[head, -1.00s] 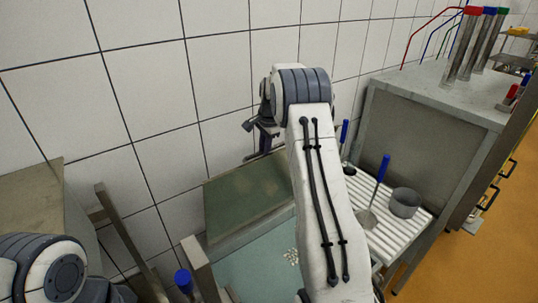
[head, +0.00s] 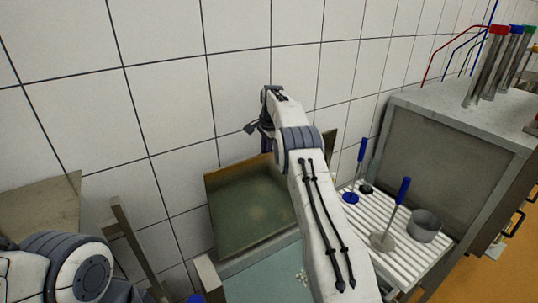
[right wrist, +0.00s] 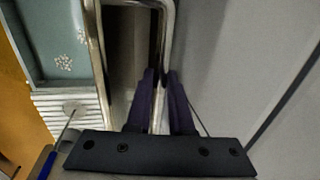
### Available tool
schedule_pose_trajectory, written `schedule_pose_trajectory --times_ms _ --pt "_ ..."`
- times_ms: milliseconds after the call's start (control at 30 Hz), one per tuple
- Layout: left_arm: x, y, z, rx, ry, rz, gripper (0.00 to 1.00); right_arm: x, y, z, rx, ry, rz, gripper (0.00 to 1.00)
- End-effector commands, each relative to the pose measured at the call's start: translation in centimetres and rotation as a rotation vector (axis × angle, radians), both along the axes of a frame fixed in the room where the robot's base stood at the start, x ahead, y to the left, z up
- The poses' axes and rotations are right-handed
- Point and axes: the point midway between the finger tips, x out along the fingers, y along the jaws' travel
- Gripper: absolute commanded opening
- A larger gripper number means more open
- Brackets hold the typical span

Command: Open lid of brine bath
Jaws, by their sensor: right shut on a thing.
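The brine bath's lid (head: 243,212) is a greenish panel in the head view, tilted steeply up near the tiled wall. My arm hides its right part. The open bath (head: 262,279) shows pale teal brine with white specks below it; the brine also shows at the upper left of the right wrist view (right wrist: 54,45). My right gripper (head: 262,127) is by the lid's raised upper edge. In the right wrist view, its dark fingers (right wrist: 159,82) are shut on a metal bar handle (right wrist: 167,25). My left gripper is out of view.
A white slatted rack (head: 408,255) right of the bath holds blue-handled tools (head: 397,205) and a grey metal cup (head: 425,226). A steel cabinet (head: 455,140) stands beyond it. The tiled wall is close behind the lid.

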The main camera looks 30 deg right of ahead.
Motion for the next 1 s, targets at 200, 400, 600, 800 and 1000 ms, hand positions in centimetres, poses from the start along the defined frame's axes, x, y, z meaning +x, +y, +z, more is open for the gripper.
schedule_pose_trajectory --times_ms 200,400,600,800,1000 --pt "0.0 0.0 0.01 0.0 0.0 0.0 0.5 0.49 -0.17 0.18 -0.007 -0.011 -0.002 0.0" --pt "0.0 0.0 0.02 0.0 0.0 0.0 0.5 0.5 -0.21 0.22 -0.008 -0.01 -0.002 0.0" --pt "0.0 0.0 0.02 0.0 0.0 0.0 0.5 0.5 -0.26 0.28 -0.009 -0.011 -0.003 0.0" --pt "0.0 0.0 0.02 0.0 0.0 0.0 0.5 0.45 -0.14 0.21 -0.006 -0.008 -0.001 0.49" --pt "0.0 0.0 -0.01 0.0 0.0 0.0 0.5 0.4 -0.03 0.19 -0.004 -0.004 0.0 0.49"
